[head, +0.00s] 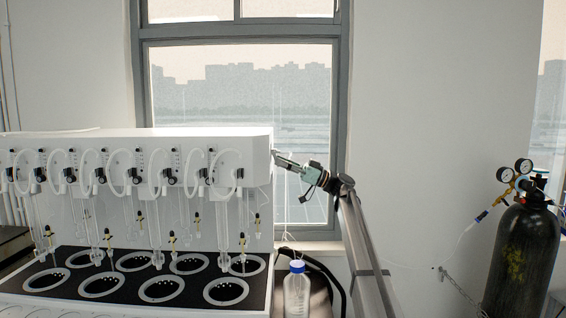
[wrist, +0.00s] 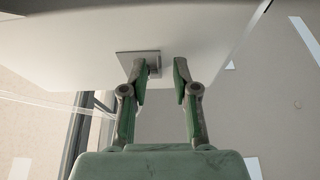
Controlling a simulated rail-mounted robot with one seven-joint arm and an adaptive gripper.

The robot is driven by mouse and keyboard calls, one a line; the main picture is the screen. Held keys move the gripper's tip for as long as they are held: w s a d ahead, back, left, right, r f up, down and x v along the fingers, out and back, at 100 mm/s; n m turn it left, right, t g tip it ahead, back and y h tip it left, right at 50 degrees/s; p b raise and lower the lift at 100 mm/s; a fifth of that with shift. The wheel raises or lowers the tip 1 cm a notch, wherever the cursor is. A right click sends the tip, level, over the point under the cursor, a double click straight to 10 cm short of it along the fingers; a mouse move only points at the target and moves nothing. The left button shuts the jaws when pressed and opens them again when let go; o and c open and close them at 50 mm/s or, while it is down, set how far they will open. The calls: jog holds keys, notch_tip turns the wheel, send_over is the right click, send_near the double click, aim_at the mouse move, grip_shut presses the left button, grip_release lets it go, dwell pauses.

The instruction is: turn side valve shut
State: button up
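The white distiller unit (head: 200,145) stands at the left in the head view. My gripper (head: 276,156) is at the upper part of its right side. In the wrist view my gripper (wrist: 160,70) is open, its two green fingers apart. A small grey side valve (wrist: 155,62) on a square plate sits on the white side panel. The valve is near the left finger, which covers part of it; the right finger is clear of it. I cannot tell whether the left finger touches the valve. The valve's handle angle is not clear, and the head view does not show the valve distinctly.
A clear bottle with a blue cap (head: 297,286) stands below my arm, right of the distiller's black tray (head: 125,277). A dark gas cylinder (head: 523,255) with gauges stands at far right. The wall and window lie behind; the space between arm and cylinder is mostly free.

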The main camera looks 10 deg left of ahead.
grip_shut()
jog(key=b, duration=0.2)
jog(key=y+b, duration=0.1)
jog(key=shift+a+f+g+b, duration=0.25)
jog(key=shift+f+g+b, duration=0.05)
jog(key=shift+b, duration=0.05)
jog(key=shift+r, duration=0.15)
grip_release()
